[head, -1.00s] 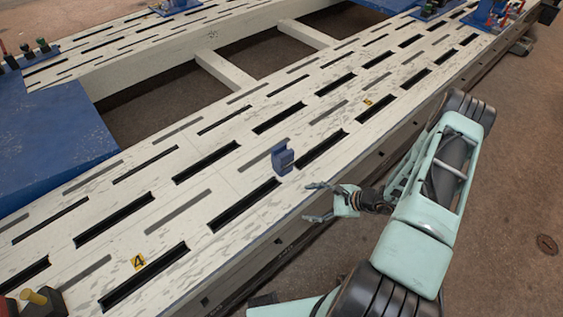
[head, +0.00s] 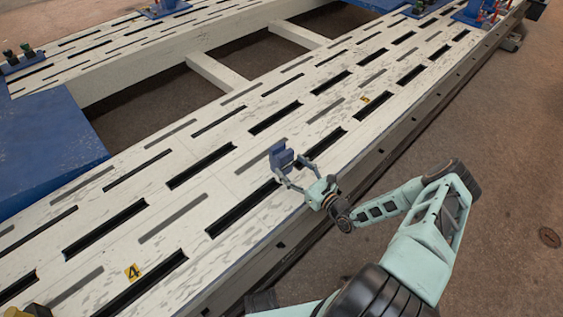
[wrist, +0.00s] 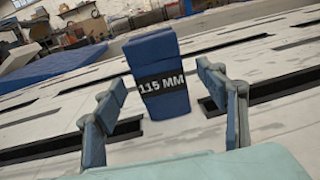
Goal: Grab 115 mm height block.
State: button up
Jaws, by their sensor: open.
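The blue block (head: 281,155) stands upright on the white slotted bench. In the wrist view the block (wrist: 155,63) carries a dark band reading "115 MM". My gripper (head: 288,172) is open at the block's near side. In the wrist view, the two fingers of my gripper (wrist: 165,100) are spread to the left and right of the block, with visible space on both sides. The block stands a little ahead, around the fingertips. I cannot tell how far it is between them.
The bench top (head: 213,187) is flat with rows of long dark slots. Yellow markers "4" (head: 133,272) and "5" (head: 365,99) lie on it. A blue platform (head: 45,150) is at the left. Blue fixtures (head: 480,12) stand at the far right end. The surface around the block is clear.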

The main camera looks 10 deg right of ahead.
aim_at(282, 157)
jog(key=b+x, duration=0.1)
jog(key=x, duration=0.4)
jog(key=shift+w+a+b, duration=0.15)
jog(key=shift+w+b, duration=0.1)
jog(key=shift+b, duration=0.1)
jog(key=shift+r, duration=0.1)
grip_shut()
jog(key=shift+r, duration=0.15)
